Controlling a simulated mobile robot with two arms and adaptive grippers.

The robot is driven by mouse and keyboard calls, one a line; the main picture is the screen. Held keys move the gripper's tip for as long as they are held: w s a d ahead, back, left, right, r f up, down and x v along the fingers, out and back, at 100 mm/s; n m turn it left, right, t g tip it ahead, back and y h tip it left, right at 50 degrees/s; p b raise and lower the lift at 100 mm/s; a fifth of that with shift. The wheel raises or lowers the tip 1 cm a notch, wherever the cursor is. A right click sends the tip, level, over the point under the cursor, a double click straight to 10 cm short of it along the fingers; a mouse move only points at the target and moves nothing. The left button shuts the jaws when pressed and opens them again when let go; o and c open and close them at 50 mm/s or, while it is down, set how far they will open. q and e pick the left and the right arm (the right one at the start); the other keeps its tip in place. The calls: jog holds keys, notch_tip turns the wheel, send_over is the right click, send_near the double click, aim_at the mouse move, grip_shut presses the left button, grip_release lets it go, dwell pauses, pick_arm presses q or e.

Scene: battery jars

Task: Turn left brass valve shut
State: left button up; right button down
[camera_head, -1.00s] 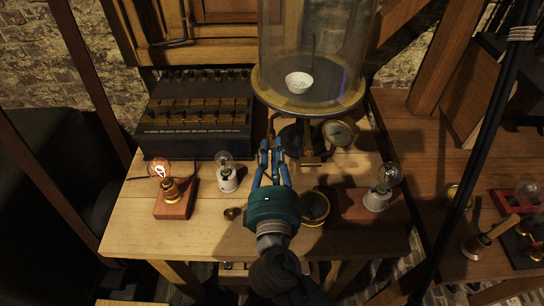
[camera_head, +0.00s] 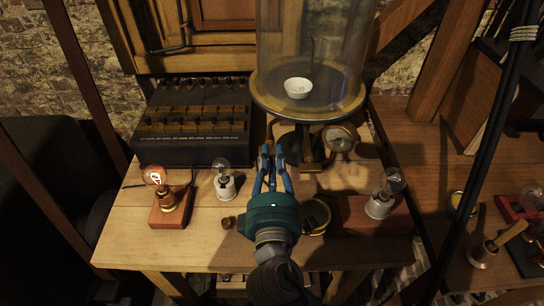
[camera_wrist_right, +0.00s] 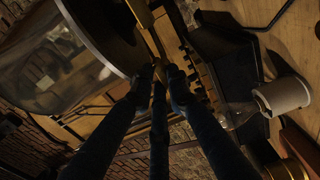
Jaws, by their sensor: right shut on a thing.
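The glass bell jar (camera_head: 312,55) stands on a round brass-rimmed plate (camera_head: 285,112), with a white bowl (camera_head: 298,88) inside. It also shows in the wrist view (camera_wrist_right: 60,65). My right gripper (camera_head: 272,153) is at the front left below the plate, its blue fingers closed together on the small left brass valve. The fingers mostly hide the valve, so its handle angle cannot be told. In the wrist view the dark fingertips (camera_wrist_right: 160,77) meet beside the plate's edge. My left gripper is in neither view.
A dark switch box (camera_head: 195,125) stands left. A lit bulb on a wooden block (camera_head: 170,208) and a white-socket bulb (camera_head: 226,187) stand left of my arm. A gauge (camera_head: 340,138) and another bulb (camera_head: 382,203) are right. The table's front left (camera_head: 150,245) is clear.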

jog(key=c, duration=1.7)
grip_release()
jog(key=s, duration=1.2)
jog(key=shift+s+d+f, duration=0.1)
